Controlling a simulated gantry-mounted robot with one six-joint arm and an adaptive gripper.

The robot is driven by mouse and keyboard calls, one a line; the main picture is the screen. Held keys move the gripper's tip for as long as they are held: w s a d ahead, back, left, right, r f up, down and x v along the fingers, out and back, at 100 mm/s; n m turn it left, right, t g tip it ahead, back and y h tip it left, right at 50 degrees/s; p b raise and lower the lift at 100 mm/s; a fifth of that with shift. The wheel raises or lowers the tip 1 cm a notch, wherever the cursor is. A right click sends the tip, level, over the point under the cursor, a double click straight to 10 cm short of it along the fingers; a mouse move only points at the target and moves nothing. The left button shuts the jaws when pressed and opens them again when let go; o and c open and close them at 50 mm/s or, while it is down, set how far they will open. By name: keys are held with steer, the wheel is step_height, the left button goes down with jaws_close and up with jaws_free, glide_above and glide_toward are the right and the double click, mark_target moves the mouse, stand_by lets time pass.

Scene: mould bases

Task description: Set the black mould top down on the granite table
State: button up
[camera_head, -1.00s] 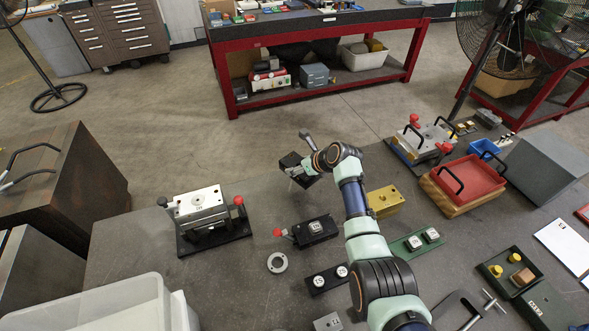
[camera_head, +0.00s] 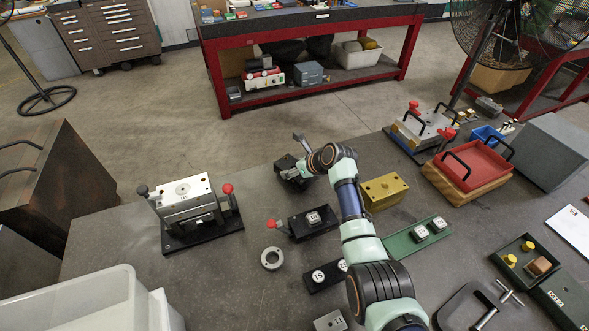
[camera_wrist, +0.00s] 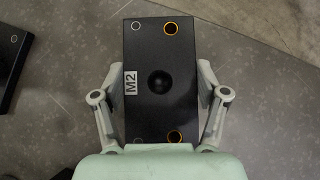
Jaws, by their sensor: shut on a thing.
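The black mould top (camera_wrist: 160,112) is a dark rectangular block with an M2 label, a round dimple in the middle and two orange-ringed holes. It also shows in the head view (camera_head: 288,168) near the far edge of the granite table (camera_head: 120,262). My gripper (camera_wrist: 160,95) has a finger on each long side of the block and is shut on it. In the head view my gripper (camera_head: 300,174) is partly hidden by the wrist. I cannot tell whether the block's underside touches the table.
A black base with a red-knobbed lever (camera_head: 314,221) stands just in front of the held block. A gold block (camera_head: 384,192) is to its right. A steel mould on a black plate (camera_head: 188,208) stands to the left. The table between that mould and the block is clear.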

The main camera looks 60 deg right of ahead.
steer(key=shift+f, duration=0.45)
stand_by(0.4)
steer(key=o, duration=1.8)
steer(key=shift+o, duration=0.3)
steer(key=shift+f, duration=0.15)
steer(key=v, duration=1.2)
